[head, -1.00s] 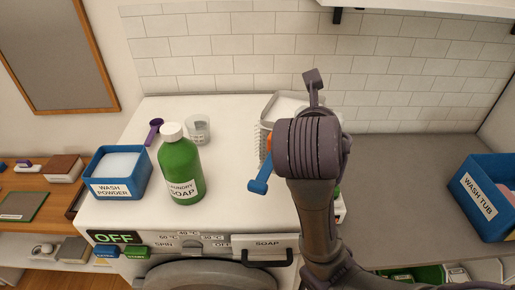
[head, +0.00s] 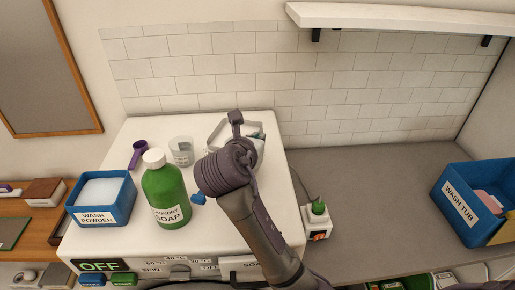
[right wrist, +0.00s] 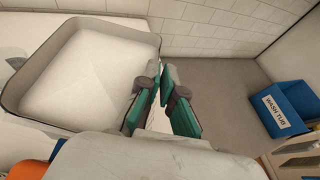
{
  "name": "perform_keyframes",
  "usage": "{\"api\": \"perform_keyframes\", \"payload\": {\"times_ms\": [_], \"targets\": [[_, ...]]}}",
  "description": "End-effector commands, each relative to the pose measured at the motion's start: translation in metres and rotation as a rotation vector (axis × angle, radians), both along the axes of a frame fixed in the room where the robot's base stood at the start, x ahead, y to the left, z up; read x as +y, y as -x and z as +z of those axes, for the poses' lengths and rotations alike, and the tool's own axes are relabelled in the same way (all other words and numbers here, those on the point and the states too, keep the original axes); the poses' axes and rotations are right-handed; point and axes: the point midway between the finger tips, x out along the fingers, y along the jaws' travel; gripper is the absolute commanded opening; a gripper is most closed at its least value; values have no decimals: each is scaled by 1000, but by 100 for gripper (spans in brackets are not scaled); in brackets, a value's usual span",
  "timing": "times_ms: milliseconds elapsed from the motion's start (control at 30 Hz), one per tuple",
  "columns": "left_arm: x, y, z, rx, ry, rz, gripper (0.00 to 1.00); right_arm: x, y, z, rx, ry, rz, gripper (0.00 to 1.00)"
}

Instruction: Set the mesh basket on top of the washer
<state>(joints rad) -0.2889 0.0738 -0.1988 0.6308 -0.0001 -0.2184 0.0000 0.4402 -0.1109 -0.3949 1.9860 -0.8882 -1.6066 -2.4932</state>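The mesh basket (head: 215,128) has a light grey rim and shows partly behind my right arm, over the back right of the white washer (head: 215,236). In the right wrist view the basket (right wrist: 85,70) is large, with a pale inside. My right gripper (right wrist: 162,82) has its teal fingers drawn close together at the basket's right wall, apparently pinching it. In the head view the fingers are mostly hidden behind my wrist. I cannot tell whether the basket's bottom touches the washer. My left gripper is not in view.
On the washer stand a green soap bottle (head: 166,195), a blue wash powder box (head: 100,218), a purple scoop (head: 138,153) and a clear cup (head: 181,150). A blue wash tub (head: 460,205) is on the grey counter (head: 380,190).

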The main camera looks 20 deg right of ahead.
Motion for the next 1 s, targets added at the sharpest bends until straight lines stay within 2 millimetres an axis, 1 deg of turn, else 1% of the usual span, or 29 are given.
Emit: {"api": "perform_keyframes", "payload": {"times_ms": [100,200,300,400,633,700,767,800,1000], "targets": [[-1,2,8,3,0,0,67,-1,1,-18,7,3,0,0],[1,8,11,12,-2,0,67,-1,1,-30,4,3,-1,0],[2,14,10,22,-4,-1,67,-1,1,-34,1,3,-1,0],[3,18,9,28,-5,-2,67,-1,1,-34,0,2,-1,0],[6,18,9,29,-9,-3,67,-1,1,-38,2,2,-1,0],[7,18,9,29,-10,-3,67,-1,1,-38,3,1,-1,14],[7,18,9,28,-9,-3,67,-1,1,-38,3,1,-1,24],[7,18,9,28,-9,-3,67,-1,1,-38,3,1,-1,31],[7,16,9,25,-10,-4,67,-1,1,-38,3,1,-1,31]]}}
